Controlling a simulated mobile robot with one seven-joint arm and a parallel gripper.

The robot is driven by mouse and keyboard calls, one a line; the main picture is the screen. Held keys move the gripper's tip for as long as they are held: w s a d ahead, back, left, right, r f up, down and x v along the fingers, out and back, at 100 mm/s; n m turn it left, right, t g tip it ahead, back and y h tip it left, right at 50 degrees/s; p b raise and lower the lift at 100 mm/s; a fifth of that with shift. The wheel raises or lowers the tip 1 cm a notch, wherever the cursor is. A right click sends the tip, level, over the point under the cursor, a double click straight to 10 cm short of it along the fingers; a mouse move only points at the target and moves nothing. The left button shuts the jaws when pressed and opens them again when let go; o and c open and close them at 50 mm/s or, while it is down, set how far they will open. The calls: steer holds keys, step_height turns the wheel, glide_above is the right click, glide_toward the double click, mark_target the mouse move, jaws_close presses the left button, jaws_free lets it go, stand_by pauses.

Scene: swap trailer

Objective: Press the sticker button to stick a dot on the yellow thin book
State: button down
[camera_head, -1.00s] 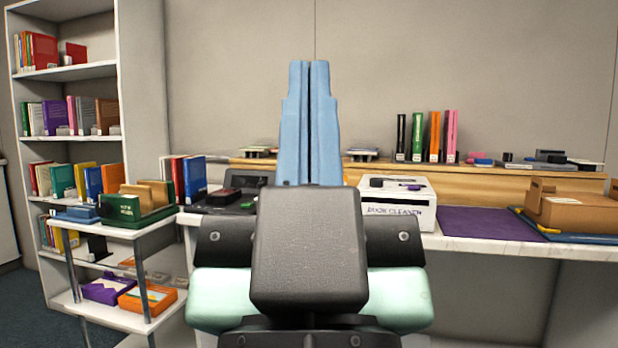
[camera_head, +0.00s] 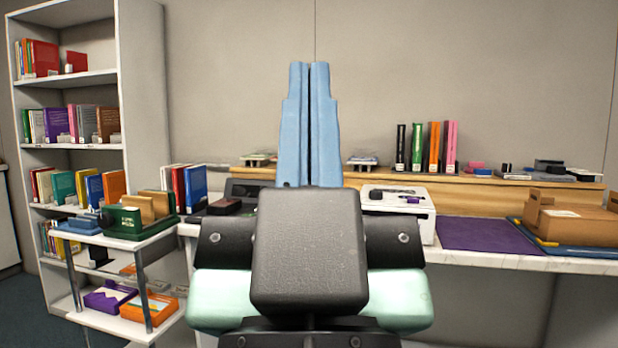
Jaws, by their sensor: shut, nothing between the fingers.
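My gripper (camera_head: 308,66) points straight up in the middle of the view, its two blue fingers shut together with nothing between them. It is in front of the back bench and touches nothing that I can see. A yellow book (camera_head: 80,188) stands among others on the bookcase at left; I cannot tell whether it is the thin one. I cannot make out a sticker button. A dark device (camera_head: 245,188) stands on the bench left of my gripper, partly hidden by my arm. A white box-shaped machine (camera_head: 424,222) stands right of my arm, also partly hidden.
A white bookcase (camera_head: 140,100) stands at left. A white cart (camera_head: 142,245) in front holds a green book holder (camera_head: 126,222), with purple and orange trays below. On the bench are a purple mat (camera_head: 490,235) and a cardboard box (camera_head: 580,222). Several upright binders (camera_head: 434,145) stand behind.

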step_height(320, 180, up, 36)
steer(key=p, duration=3.4)
steer(key=shift+r, duration=0.1)
